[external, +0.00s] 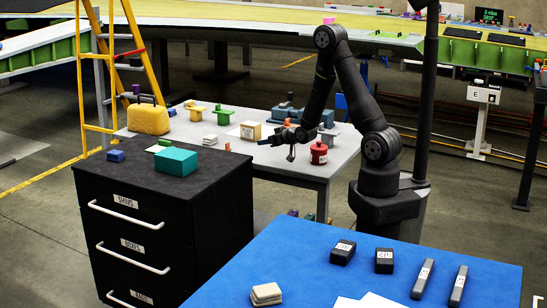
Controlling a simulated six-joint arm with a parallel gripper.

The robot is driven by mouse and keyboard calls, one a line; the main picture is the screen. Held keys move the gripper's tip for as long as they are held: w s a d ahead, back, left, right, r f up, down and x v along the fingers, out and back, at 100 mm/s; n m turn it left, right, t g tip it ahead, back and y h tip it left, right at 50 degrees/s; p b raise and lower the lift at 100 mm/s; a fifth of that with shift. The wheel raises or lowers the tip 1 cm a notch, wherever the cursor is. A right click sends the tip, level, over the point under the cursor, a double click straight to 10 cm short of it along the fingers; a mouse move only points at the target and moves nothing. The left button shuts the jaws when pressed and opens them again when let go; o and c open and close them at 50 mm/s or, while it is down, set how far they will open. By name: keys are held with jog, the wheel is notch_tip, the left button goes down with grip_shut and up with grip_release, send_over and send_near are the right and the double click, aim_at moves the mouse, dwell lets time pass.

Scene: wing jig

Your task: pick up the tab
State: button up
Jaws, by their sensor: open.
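My gripper (283,144) is at the end of my arm, above the grey table and left of the red pot. It is small and dark here, with its jaws apart, and I see nothing held in it. I cannot tell for certain which thing is the tab. What lies right under the gripper is too small to make out.
A red pot (319,152) and a tan labelled box (250,130) stand close to my gripper. A black drawer cabinet (205,192) with a teal box (176,161) stands front left. A blue table (300,262) holds black labelled blocks. A yellow ladder (142,45) stands behind left.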

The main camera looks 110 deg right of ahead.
jog(key=n+g+y, duration=0.2)
jog(key=g+y, duration=0.3)
jog(key=y, duration=0.3)
send_near(227, 146)
jog(key=shift+t, duration=0.3)
jog(key=x, duration=0.3)
jog(key=d+x, duration=0.1)
jog(key=x, duration=0.5)
jog(key=shift+s+d+r, duration=0.15)
jog(key=shift+s, duration=0.1)
jog(key=c, duration=1.1)
jog(key=shift+r, duration=0.1)
